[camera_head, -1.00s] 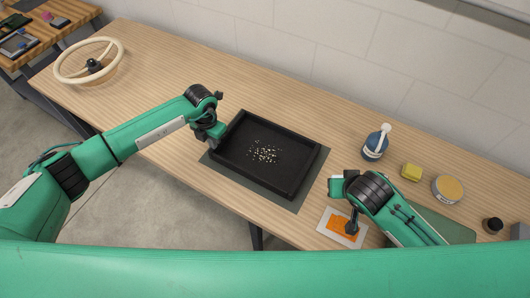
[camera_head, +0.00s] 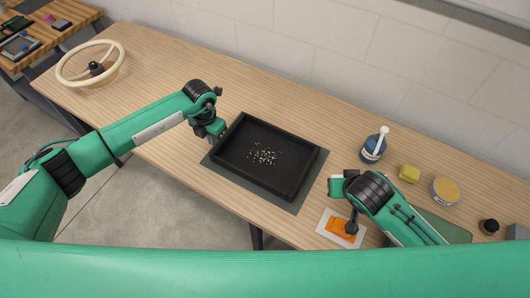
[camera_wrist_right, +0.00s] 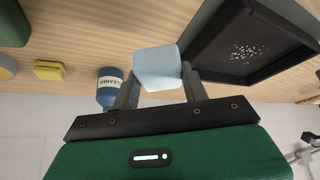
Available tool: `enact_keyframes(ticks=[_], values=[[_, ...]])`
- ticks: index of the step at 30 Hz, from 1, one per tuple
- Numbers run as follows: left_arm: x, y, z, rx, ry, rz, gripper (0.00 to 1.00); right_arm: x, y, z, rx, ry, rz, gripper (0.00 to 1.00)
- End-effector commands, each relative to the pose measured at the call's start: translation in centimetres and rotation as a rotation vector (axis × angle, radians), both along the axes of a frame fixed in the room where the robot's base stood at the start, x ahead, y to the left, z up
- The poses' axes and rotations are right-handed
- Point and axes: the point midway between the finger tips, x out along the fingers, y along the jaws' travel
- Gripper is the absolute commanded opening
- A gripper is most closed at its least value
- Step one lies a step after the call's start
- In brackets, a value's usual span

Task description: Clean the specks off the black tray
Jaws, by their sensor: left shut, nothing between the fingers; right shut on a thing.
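The black tray (camera_head: 304,177) lies on a dark mat with many pale specks (camera_head: 265,155) in a loose patch near its middle. The tray and specks also show upper right in the right wrist view (camera_wrist_right: 245,53). My left gripper (camera_head: 218,138) is shut and empty at the tray's left rim; I cannot tell whether it touches. My right gripper (camera_wrist_right: 158,84) is shut on a pale blue-white block (camera_wrist_right: 157,66), to the right of the tray. In the head view its fingertips and the block are hard to make out by the wrist.
A white-and-orange pad (camera_head: 330,228) lies below my right wrist. A blue cleaner bottle (camera_head: 372,150), a yellow sponge (camera_head: 409,174) and a round tin (camera_head: 445,190) stand to the right. A steering wheel (camera_head: 67,80) is far left. The table between wheel and tray is clear.

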Motion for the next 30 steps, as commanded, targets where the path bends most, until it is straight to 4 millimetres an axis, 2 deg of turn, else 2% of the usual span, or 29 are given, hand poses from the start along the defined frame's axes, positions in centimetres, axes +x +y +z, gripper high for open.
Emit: enact_keyframes(ticks=[6, 20, 23, 30], values=[[0.0, 0.0, 1.9, 0.000, -0.001, 0.000, 0.00, 0.0, 0.0, 1.1, 0.000, 0.000, 0.000, 0.27], [0.1, 0.0, 2.5, -0.001, -0.002, 0.000, 0.00, 0.0, 0.0, 0.7, 0.000, 0.000, 0.000, 0.27], [0.1, 0.0, 3.7, -0.002, -0.005, -0.002, 0.00, 0.0, 0.0, -0.2, 0.000, 0.000, 0.000, 0.27], [0.1, 0.0, 8.7, -0.001, -0.006, -0.001, 0.00, 0.0, 0.0, -2.8, 0.000, 0.000, 0.000, 0.27]])
